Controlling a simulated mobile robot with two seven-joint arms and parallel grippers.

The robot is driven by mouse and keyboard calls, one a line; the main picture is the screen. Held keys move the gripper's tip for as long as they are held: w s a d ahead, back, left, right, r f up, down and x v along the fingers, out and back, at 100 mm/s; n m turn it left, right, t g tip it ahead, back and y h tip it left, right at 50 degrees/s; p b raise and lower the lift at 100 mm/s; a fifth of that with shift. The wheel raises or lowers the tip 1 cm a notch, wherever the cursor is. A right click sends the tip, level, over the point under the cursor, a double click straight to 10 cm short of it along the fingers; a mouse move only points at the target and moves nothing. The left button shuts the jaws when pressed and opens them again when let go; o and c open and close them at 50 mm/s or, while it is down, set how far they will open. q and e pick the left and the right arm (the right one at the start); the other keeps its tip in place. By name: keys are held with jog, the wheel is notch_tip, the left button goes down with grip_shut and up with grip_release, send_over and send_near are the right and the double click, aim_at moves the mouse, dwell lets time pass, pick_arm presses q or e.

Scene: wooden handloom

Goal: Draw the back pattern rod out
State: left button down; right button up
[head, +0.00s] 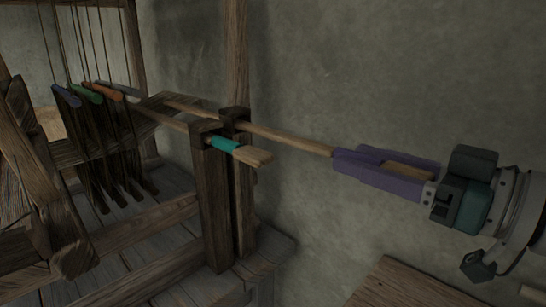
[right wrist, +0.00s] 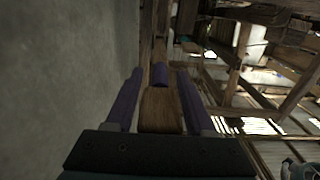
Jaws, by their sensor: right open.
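The back pattern rod (head: 285,137) is a long wooden rod. It passes by the top of the rear post (head: 240,185) and reaches far out to the right along the wall. Its wooden handle (right wrist: 160,110), with a purple band ahead of it, lies between the fingers of my right gripper (head: 345,160) in the right wrist view. These purple fingers are open, one on each side of the handle; I cannot tell whether either touches it. The front pattern rod (head: 258,156), with a teal band, sits at the front post (head: 212,195). My left gripper is not in view.
Several dark hanging shafts with coloured ends, such as a green one (head: 87,94), stand at the left in the loom. A plain wall (head: 400,70) runs behind the rod. A wooden surface (head: 400,285) lies below my right gripper. The space between them looks clear.

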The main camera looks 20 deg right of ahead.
jog(key=shift+c, duration=0.3)
grip_shut()
dwell(1.1)
